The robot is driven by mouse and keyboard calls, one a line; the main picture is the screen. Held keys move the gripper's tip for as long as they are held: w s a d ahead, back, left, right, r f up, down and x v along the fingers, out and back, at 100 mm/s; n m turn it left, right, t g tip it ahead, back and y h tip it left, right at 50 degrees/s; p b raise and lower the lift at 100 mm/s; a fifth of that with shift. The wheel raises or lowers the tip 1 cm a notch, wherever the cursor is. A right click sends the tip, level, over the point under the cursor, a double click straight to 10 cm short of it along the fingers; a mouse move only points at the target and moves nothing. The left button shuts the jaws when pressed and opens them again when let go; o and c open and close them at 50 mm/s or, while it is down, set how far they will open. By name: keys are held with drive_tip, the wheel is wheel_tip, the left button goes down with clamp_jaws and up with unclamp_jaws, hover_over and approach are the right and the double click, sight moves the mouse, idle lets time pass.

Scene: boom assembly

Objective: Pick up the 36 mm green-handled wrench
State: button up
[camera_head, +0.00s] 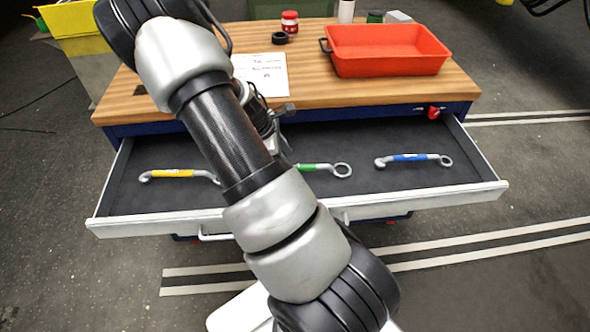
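The green-handled wrench (314,168) lies in the open drawer (370,181), near its middle. Its ring end points right; its left part is hidden behind my arm. A yellow-handled wrench (172,174) lies to the left in the drawer, and a blue-handled wrench (410,158) lies to the right. Size marks are too small to read. My gripper (283,110) is only partly visible behind my arm, near the drawer's back edge, above and left of the green wrench. Its fingers cannot be made out clearly.
A wooden tabletop (215,104) stands behind the drawer. On it are an orange tray (385,68), a paper sheet (262,75), a red-lidded jar (289,22) and a dark ring (280,38). A yellow box (80,45) stands at the back left. Bare drawer floor separates the wrenches.

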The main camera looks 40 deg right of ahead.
sight(302, 170)
drive_tip(key=x, duration=0.5)
drive_tip(key=shift+d+f+p, duration=0.15)
drive_tip(key=shift+f+p, duration=0.15)
clamp_jaws()
